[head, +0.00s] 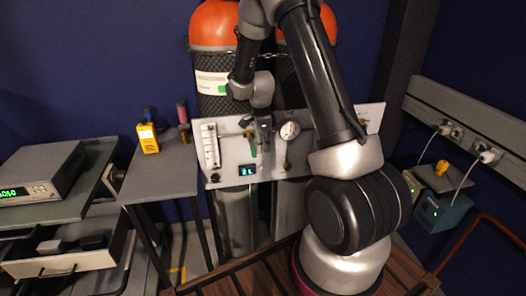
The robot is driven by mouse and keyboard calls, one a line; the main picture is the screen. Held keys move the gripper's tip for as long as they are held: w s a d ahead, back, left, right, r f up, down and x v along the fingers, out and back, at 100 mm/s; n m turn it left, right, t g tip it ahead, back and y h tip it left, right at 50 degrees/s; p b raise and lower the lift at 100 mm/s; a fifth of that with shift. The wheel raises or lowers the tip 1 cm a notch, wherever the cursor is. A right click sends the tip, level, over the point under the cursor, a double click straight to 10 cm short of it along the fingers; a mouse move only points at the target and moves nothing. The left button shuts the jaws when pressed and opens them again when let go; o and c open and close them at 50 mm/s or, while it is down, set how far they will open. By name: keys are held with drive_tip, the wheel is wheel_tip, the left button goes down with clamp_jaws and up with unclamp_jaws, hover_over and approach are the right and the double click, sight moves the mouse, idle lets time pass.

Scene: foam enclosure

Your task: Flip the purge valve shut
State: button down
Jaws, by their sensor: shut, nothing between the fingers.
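A pale panel (229,157) stands in front of two gas cylinders. A small green part (252,145), perhaps the purge valve's lever, shows on the panel and points roughly downward. It is small and I cannot tell its exact position. My gripper (265,147) hangs down in front of the panel, just right of the green part. Its fingers are shut with nothing seen between them. I cannot tell whether it touches the green part. My gripper and wrist hide part of the panel's middle, and my arm hides part of its right side.
The panel also bears a flow tube (210,146), a round gauge (290,130) and a lit display (247,171). The orange-topped cylinders (213,26) stand close behind. A narrow table (157,172) at left holds a yellow meter (148,138). A wall trunking with plugs (470,128) is at right.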

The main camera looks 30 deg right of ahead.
wheel_tip(320, 180, up, 10)
drive_tip(key=shift+a, duration=0.2)
idle(0.5)
